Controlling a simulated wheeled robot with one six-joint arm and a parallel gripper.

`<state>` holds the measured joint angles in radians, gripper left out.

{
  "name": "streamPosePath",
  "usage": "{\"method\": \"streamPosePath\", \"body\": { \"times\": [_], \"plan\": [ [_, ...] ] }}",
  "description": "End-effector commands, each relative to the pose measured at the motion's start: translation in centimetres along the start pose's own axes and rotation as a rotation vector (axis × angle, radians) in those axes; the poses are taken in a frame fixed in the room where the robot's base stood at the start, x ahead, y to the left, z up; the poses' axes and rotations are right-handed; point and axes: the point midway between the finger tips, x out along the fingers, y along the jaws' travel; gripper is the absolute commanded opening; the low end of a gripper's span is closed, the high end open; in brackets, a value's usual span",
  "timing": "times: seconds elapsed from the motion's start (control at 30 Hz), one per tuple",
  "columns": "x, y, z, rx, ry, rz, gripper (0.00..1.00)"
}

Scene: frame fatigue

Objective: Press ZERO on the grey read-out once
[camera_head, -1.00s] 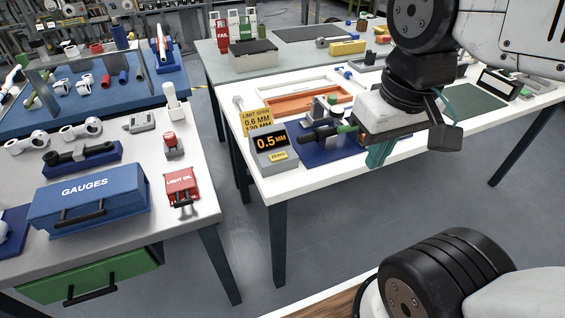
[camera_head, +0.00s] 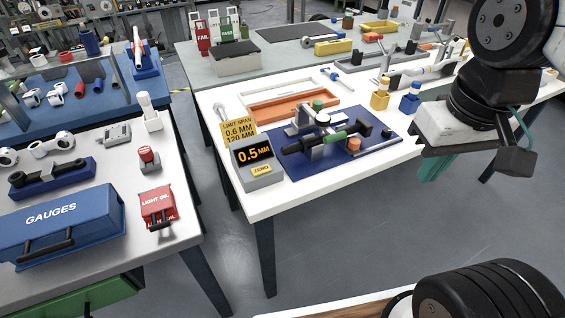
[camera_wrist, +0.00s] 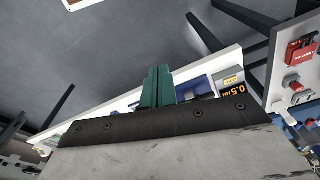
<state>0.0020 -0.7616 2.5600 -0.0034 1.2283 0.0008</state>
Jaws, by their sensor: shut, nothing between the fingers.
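The grey read-out (camera_head: 257,163) stands at the front left corner of the white table and shows 0.5 MM in orange digits. Its yellow ZERO button (camera_head: 262,169) is on the sloping front below the display. The read-out also shows in the wrist view (camera_wrist: 232,84), upside down, right of my gripper (camera_wrist: 158,72). In the head view my gripper (camera_head: 432,168) is right of the read-out, clear of it, at the table's front edge. Its green fingers are together with nothing between them.
A blue plate (camera_head: 305,172) with a gauge fixture stands right of the read-out. A yellow limit card (camera_head: 238,131) stands behind the read-out. An orange tray (camera_head: 290,104) lies farther back. Another table with a blue GAUGES box (camera_head: 60,222) is at left. Open floor lies in front.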

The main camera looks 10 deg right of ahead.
Motion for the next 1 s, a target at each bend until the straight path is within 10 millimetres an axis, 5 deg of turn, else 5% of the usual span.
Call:
{"method": "streamPosePath", "body": {
  "times": [0.37, 0.47, 0.63, 0.77, 1.0],
  "plan": [
    [0.1, 0.1, -0.9, -0.045, -0.013, 0.028, 0.00],
    [0.5, 0.2, -2.8, -0.145, -0.039, 0.093, 0.00],
    [2.0, -0.9, -9.0, -0.445, -0.084, 0.272, 0.00],
    [4.0, -3.9, -14.3, -0.719, -0.096, 0.416, 0.00],
    [9.3, -13.9, -22.1, -1.242, -0.076, 0.650, 0.00]
  ]
}}
